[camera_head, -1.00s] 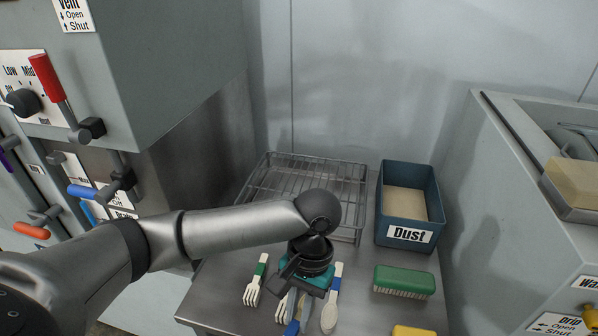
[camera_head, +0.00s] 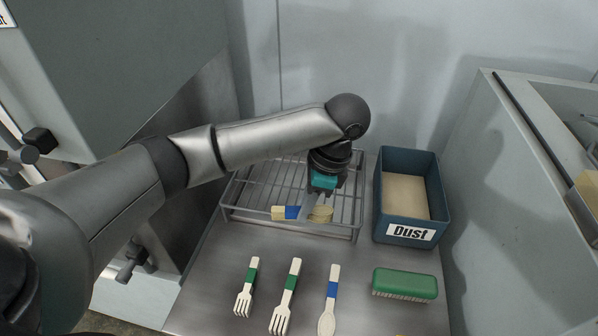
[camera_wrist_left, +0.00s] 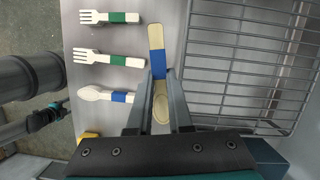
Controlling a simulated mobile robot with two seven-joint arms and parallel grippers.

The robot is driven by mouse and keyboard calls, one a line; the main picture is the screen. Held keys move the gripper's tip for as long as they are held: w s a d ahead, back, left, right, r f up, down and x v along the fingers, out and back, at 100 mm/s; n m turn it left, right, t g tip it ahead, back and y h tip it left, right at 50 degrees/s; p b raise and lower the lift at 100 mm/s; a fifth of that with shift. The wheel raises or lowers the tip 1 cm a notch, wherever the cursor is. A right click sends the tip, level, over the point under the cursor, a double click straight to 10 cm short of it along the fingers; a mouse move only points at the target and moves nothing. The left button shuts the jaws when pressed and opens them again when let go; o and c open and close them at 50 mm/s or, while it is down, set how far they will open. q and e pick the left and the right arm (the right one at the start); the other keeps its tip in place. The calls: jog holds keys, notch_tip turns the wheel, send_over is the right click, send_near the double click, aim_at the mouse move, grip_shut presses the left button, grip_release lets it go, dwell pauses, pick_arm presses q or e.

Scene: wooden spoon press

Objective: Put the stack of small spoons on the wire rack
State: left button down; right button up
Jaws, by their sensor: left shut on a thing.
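My left gripper (camera_head: 309,202) is shut on the stack of small spoons (camera_head: 292,213), pale wood with a blue band. The stack lies crosswise in the grip, over the front part of the wire rack (camera_head: 347,232) in the head view. In the left wrist view the stack (camera_wrist_left: 157,62) shows between the fingers, beside the rack's wires (camera_wrist_left: 240,52). I cannot tell how high it is above the rack. At the left edge of the wrist view is a dark part with a teal end, perhaps my right gripper (camera_wrist_left: 58,109); its jaws are unclear.
Two green-banded forks (camera_head: 246,286) (camera_head: 286,296) and a blue-banded spoon (camera_head: 330,305) lie apart on the steel table (camera_head: 210,270). A green brush (camera_head: 404,284) lies at the right. A blue bin marked Dust (camera_head: 411,234) stands right of the rack, close to my gripper.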

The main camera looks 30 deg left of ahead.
pick_arm(q)
jog(key=w+a+r+m+t+h+p, duration=0.1)
jog(key=w+a+r+m+t, duration=0.1)
jog(key=w+r+m, duration=0.55)
jog(key=w+a+r+m+t+h+p, duration=0.1)
jog(key=w+a+r+m+t+p, duration=0.3)
jog(key=r+m, duration=0.6)
jog(key=f+b, duration=0.1)
jog(key=f, duration=0.6)
jog(key=f+m+g+b, duration=0.1)
jog(key=f+b, duration=0.1)
jog(key=f, duration=0.6)
jog(key=w+d+f+m+b, duration=0.1)
jog(key=f+b, duration=0.1)
jog(key=f, duration=0.5)
jog(key=shift+w+f+m+g, duration=0.1)
jog(key=shift+f+m+g, duration=0.05)
jog(key=shift+m+g, duration=0.15)
pick_arm(e)
jog(key=shift+w+a+f, duration=0.1)
jog(key=shift+w+f, duration=0.1)
jog(key=shift+w, duration=0.15)
pick_arm(q)
jog(key=shift+f, duration=0.15)
jog(key=c, duration=0.8)
grip_release()
jog(key=shift+c, duration=0.2)
